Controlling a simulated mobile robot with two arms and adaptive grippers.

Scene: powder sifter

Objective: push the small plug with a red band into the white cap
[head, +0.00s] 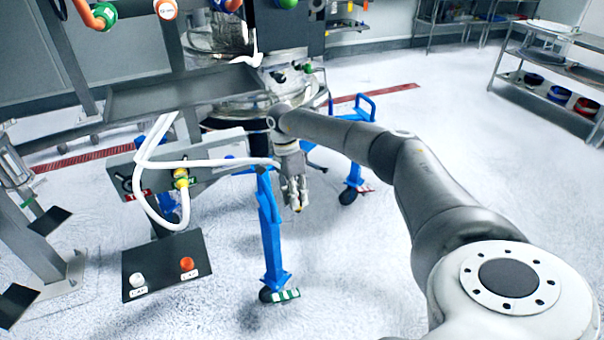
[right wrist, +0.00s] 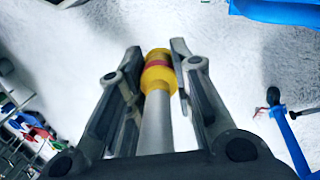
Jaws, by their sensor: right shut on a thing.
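My right gripper (head: 295,203) is out over the floor near the blue frame, pointing down. In the right wrist view (right wrist: 157,75) its fingers are shut around a yellow plug with a red band (right wrist: 157,63). A pale hose (right wrist: 155,125) runs back from the plug between the fingers. In the head view the gripper mostly hides the plug. The white cap (head: 137,280) sits on a dark tilted plate at the lower left, well left of and below my right gripper. An orange cap (head: 187,264) sits beside it. My left gripper is not in view.
The dark plate (head: 163,284) carries both caps. White hose (head: 210,163) loops over a grey panel with a yellow-green connector (head: 181,178). A blue wheeled frame (head: 271,235) stands beside my right gripper. Open floor lies in front; shelves (head: 550,65) stand far right.

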